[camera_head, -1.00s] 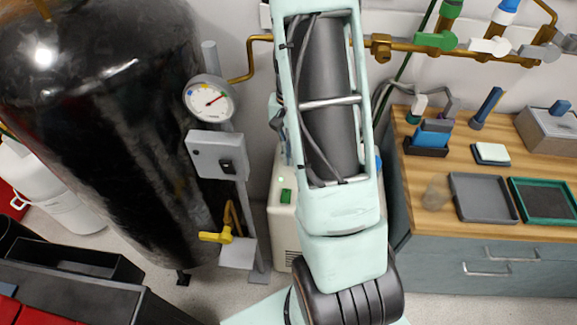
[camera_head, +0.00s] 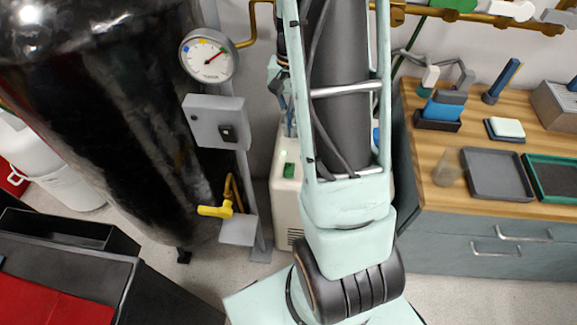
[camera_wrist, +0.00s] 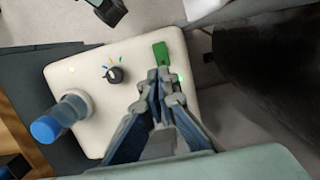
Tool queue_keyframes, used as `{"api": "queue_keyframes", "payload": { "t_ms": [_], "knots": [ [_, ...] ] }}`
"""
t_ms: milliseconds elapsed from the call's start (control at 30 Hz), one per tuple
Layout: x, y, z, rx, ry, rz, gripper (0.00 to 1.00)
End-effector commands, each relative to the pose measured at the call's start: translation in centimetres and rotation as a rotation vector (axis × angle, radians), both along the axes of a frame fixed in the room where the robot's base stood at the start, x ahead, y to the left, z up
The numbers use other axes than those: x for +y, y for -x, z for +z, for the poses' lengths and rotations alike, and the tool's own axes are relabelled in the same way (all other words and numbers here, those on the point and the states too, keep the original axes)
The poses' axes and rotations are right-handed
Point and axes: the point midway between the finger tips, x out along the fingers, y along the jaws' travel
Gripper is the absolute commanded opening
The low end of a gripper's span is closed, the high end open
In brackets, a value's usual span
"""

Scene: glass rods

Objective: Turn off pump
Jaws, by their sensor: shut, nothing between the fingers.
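The pump is a cream-white box (camera_head: 285,205) on the floor between the black tank and the bench, partly hidden behind my arm. Its top fills the middle of the wrist view (camera_wrist: 75,75). A green rocker switch (camera_wrist: 161,53) sits near the top's far edge, and it also shows in the head view (camera_head: 289,170). A small green light glows beside it. A black knob (camera_wrist: 115,75) with coloured marks is left of the switch. My gripper (camera_wrist: 164,74) is shut and empty, its tips over the pump top just below the switch in the picture; contact cannot be told.
A blue-capped clear bottle part (camera_wrist: 68,110) stands up from the pump top. The black tank (camera_head: 90,120), gauge (camera_head: 209,55), grey switch box (camera_head: 217,121) and yellow valve (camera_head: 217,209) are left of the pump. The wooden bench (camera_head: 440,150) is at right.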

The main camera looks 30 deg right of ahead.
Motion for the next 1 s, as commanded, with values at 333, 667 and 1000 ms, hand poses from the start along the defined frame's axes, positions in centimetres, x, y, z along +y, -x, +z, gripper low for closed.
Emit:
{"api": "queue_keyframes", "payload": {
  "t_ms": [333,667,1000],
  "knots": [
    [0.0,0.0,-0.1,0.001,-0.001,0.000,0.00],
    [0.5,0.8,-5.3,0.005,-0.001,-0.001,0.00],
    [1.0,1.6,-11.8,0.002,0.000,0.000,0.00]
  ]
}}
